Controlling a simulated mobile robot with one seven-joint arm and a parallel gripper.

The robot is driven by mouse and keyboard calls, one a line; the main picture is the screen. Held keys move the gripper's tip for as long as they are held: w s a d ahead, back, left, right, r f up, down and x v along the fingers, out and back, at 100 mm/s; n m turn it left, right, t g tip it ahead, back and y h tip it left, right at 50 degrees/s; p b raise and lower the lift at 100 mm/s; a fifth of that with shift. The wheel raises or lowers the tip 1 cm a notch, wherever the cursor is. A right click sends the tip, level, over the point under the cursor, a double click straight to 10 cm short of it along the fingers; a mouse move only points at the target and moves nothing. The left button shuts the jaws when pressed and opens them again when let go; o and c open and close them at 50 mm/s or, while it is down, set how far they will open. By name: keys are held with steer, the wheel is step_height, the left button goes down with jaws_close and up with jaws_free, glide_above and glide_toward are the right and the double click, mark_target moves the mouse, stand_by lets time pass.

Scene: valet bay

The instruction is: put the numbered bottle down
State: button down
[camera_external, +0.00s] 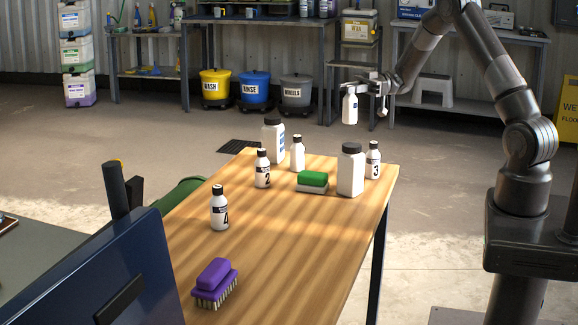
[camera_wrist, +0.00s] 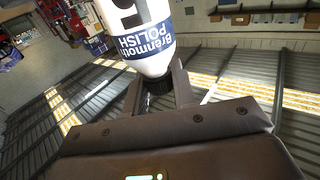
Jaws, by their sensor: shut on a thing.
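My gripper (camera_external: 352,86) is shut on a small white bottle (camera_external: 350,109) by its dark cap. The bottle hangs upright in the air, past the table's far edge in the picture. In the wrist view the held bottle (camera_wrist: 140,40) shows a blue "Brenmoth POLISH" label; its numeral is cut off. On the wooden table (camera_external: 270,245) stand similar small bottles: the "4" bottle (camera_external: 219,212) at front left, the "2" bottle (camera_external: 262,172), the "3" bottle (camera_external: 373,161) at the far right and another small bottle (camera_external: 298,155), its numeral unreadable.
Two larger white bottles stand on the table, one at the back (camera_external: 273,141), one near the right edge (camera_external: 350,173). A green-and-white sponge (camera_external: 312,182) and purple brush (camera_external: 215,281) lie there. The table's middle and front right are clear. A dark blue panel (camera_external: 115,280) stands at front left.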

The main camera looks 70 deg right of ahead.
mark_target(356, 103)
steer(key=shift+s+d+f, duration=0.25)
steer(key=shift+s+d, duration=0.5)
steer(key=shift+g, duration=0.3)
step_height(356, 103, down, 4)
steer(key=shift+f, duration=0.25)
steer(key=w+a+f, duration=0.8)
steer(key=f, duration=0.3)
steer(key=shift+w+f, duration=0.25)
steer(key=shift+f, duration=0.2)
steer(key=c, duration=1.2)
jaws_free()
